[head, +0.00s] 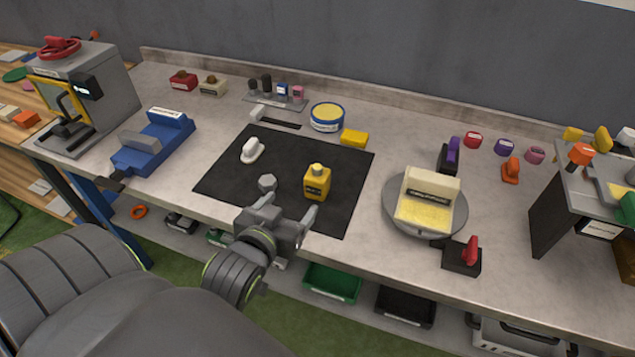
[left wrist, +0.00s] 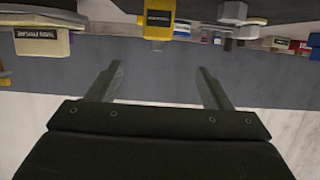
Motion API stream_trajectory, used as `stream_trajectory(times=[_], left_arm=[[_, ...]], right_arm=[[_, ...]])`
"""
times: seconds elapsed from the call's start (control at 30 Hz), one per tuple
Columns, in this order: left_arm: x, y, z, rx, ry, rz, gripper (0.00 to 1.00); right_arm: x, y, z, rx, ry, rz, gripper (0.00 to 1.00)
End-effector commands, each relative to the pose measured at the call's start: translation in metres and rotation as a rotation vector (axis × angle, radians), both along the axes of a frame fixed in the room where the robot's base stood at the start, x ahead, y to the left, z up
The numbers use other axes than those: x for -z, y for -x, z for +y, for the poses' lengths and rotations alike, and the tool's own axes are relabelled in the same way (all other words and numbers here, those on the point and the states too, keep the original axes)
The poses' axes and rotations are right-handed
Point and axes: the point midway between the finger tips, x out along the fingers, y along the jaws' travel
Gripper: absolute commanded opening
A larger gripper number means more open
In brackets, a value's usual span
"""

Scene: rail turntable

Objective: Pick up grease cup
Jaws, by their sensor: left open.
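The open fingers also show in the left wrist view (left wrist: 158,85). I cannot clearly make out the tub there. My right gripper is in neither view.
A yellow bottle (head: 317,182) and a grey hexagonal piece (head: 267,183) stand on the mat just beyond my left gripper. A white piece (head: 252,150) lies further left. A yellow block (head: 354,138) sits right of the tub. A turntable (head: 455,222) carries a cream part.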

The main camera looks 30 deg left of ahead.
Motion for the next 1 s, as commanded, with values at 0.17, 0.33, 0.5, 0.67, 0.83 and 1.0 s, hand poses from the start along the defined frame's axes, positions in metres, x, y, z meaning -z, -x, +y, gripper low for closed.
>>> stream_trajectory(times=[0.17,0.33,0.5,0.67,0.83,1.0], left_arm=[[0.003,-0.024,0.005,0.003,-0.006,-0.015,0.73],[0.012,-0.054,0.012,0.002,-0.004,-0.011,0.73],[0.022,-0.082,0.019,0.001,-0.003,-0.011,0.73],[0.029,-0.103,0.024,0.001,-0.003,-0.012,0.73],[0.033,-0.112,0.026,0.001,-0.001,-0.01,0.73],[0.035,-0.122,0.027,0.001,-0.001,-0.01,0.73]], right_arm=[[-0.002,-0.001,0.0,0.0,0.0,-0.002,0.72],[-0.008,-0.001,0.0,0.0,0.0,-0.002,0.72],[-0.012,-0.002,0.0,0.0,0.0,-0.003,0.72],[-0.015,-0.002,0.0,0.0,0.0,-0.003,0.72],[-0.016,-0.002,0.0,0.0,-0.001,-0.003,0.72],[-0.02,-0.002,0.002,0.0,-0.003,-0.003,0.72]])
